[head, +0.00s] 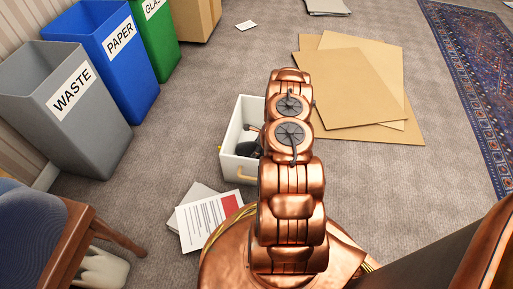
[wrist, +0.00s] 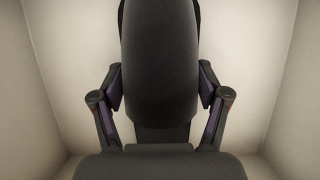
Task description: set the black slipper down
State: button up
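The black slipper (wrist: 160,55) fills the upper middle of the wrist view, long and dark with a rounded near end. My gripper (wrist: 160,88) has one finger against each side of it and is shut on it. Pale walls of the white box (wrist: 50,60) surround them, so the slipper is inside the box or at its mouth. In the head view the white box (head: 231,164) stands on the carpet, partly behind my copper arm. A dark shape shows in it; I cannot tell whether it is slipper or gripper. The slipper's underside and its contact with the box floor are hidden.
A grey waste bin (head: 95,135), a blue paper bin (head: 130,75) and a green bin (head: 160,45) line the left. Flat cardboard (head: 355,85) lies right of the box. Papers (head: 205,218) and a blue-seated chair (head: 30,225) are near left. Carpet is clear between.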

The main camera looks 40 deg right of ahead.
jog(key=o, duration=0.4)
jog(key=shift+r, duration=0.1)
